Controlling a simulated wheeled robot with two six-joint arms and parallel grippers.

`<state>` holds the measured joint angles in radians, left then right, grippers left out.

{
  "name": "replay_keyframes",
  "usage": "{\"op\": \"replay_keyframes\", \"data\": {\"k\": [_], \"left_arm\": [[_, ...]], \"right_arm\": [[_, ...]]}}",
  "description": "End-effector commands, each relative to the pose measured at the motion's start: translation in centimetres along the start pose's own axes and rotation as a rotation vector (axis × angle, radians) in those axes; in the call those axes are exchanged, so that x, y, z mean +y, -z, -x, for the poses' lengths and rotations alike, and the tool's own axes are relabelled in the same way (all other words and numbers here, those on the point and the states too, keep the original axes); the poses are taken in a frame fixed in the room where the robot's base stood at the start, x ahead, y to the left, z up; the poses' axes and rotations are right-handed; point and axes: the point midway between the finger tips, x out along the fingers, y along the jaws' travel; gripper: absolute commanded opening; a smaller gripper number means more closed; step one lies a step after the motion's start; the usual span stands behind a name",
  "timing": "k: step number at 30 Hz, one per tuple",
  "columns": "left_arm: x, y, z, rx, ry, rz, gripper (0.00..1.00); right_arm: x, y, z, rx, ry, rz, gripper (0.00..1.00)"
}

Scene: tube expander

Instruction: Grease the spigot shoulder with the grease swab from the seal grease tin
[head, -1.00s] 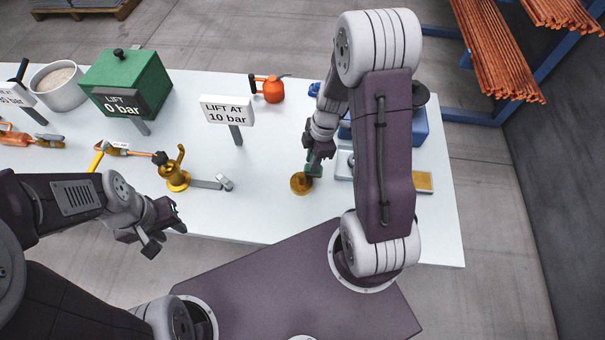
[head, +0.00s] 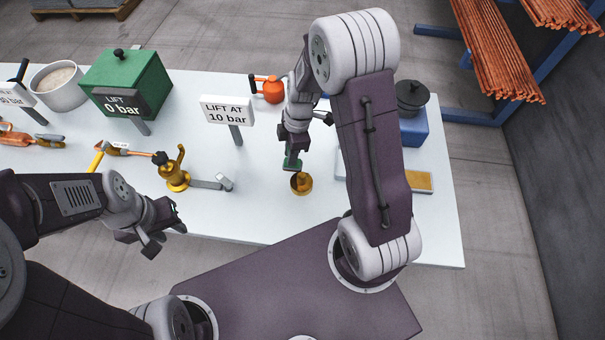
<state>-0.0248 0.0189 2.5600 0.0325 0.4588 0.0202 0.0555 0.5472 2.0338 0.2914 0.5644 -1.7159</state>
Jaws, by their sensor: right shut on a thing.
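My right gripper (head: 292,147) points down over the table, shut on a green-handled thing (head: 292,164), which I take to be the grease swab. Its lower end is just above and left of an open, round, amber-coloured tin (head: 301,186), probably the seal grease tin. Whether its tip carries grease is too small to tell. A brass fitting (head: 177,176) with an upright lever stands left of centre; it may bear the spigot, but I cannot make out a shoulder. My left gripper (head: 164,229) hangs near the front edge, its fingers apart and empty.
Signs reading "LIFT AT 10 bar" (head: 227,109) and "LIFT 0 bar" (head: 122,105) stand behind.

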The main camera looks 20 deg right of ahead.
Motion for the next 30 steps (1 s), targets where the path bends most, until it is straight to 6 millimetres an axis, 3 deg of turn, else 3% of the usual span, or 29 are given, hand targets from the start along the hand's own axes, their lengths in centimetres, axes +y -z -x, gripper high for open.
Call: {"op": "replay_keyframes", "data": {"k": [13, 24, 30], "left_arm": [[0.0, 0.0, 0.2, 0.000, 0.000, 0.000, 0.36], [0.1, 0.4, 3.9, 0.000, 0.000, 0.000, 0.36], [0.1, 0.4, 3.7, 0.000, 0.000, 0.000, 0.36]], "right_arm": [[0.0, 0.0, 0.2, 0.000, -0.001, 0.000, 0.00], [0.1, 0.8, 5.0, 0.000, -0.002, 0.001, 0.00], [0.0, 0.8, 5.0, 0.000, 0.000, 0.000, 0.00]]}}
